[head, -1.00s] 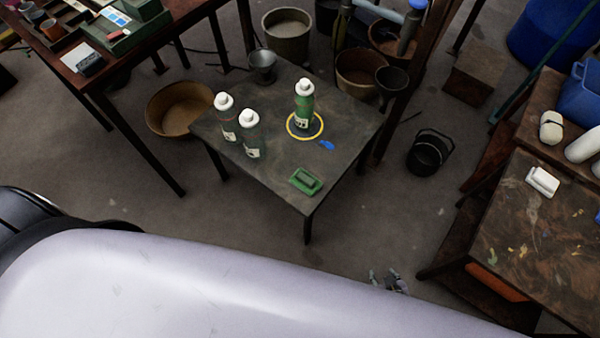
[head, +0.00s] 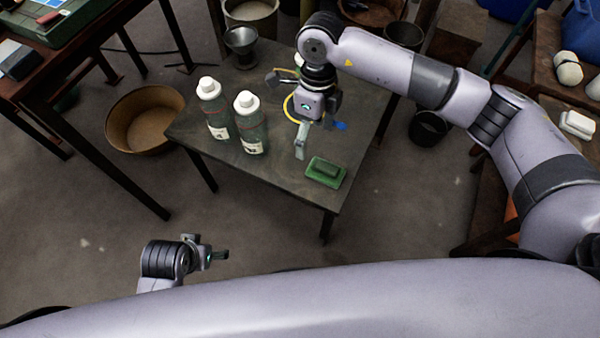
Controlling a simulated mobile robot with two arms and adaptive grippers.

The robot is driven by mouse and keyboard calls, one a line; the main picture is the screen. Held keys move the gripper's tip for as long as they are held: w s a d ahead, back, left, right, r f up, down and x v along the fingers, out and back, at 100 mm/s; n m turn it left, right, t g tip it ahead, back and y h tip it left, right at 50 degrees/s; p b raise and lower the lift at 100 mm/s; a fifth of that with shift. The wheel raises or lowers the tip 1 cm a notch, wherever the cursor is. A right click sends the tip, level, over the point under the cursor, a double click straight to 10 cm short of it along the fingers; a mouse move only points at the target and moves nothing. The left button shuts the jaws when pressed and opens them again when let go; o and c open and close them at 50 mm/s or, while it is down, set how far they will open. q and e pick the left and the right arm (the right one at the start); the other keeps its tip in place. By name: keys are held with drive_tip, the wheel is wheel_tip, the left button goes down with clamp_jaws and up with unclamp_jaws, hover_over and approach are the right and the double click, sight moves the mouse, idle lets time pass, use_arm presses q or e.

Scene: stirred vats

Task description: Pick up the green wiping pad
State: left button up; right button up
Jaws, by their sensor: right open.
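The green wiping pad (head: 326,171), with a darker raised block on top, lies flat near the front corner of the dark table (head: 270,180). My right gripper (head: 289,111) is above the table, up and left of the pad in the picture. It is open, and one pale finger points down towards the tabletop, apart from the pad. My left gripper (head: 208,252) is low at the lower left, in front of the table and away from the pad. Its jaw opening is unclear.
Two green bottles with white caps (head: 213,108) (head: 249,123) stand left of my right gripper. A third bottle's cap shows behind that gripper, beside a partly hidden yellow ring (head: 289,108). A blue piece (head: 340,126) lies nearby. A metal cup (head: 241,45) stands at the back.

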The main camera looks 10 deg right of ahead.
drive_tip(key=w+d+t+h, duration=0.1)
drive_tip(key=d, duration=0.1)
drive_tip(key=b, duration=0.2)
approach(326, 166)
drive_tip(key=shift+h, duration=0.4)
drive_tip(key=f, duration=0.5)
drive_tip(key=shift+s+a+f, duration=0.25)
drive_tip(key=shift+a+f, duration=0.05)
drive_tip(key=f, duration=0.1)
drive_tip(key=f+b, duration=0.1)
drive_tip(key=f, duration=0.1)
drive_tip(key=d+f, duration=0.1)
drive_tip(key=f, duration=0.1)
drive_tip(key=shift+s, duration=0.3)
use_arm(q)
drive_tip(key=a+v, duration=0.1)
drive_tip(key=v, duration=0.5)
drive_tip(key=shift+r+t, duration=0.3)
drive_tip(key=shift+r, duration=0.1)
use_arm(e)
drive_tip(key=c, duration=1.2)
drive_tip(key=shift+r+n, duration=0.15)
drive_tip(key=shift+n, duration=0.15)
drive_tip(key=shift+c, duration=0.2)
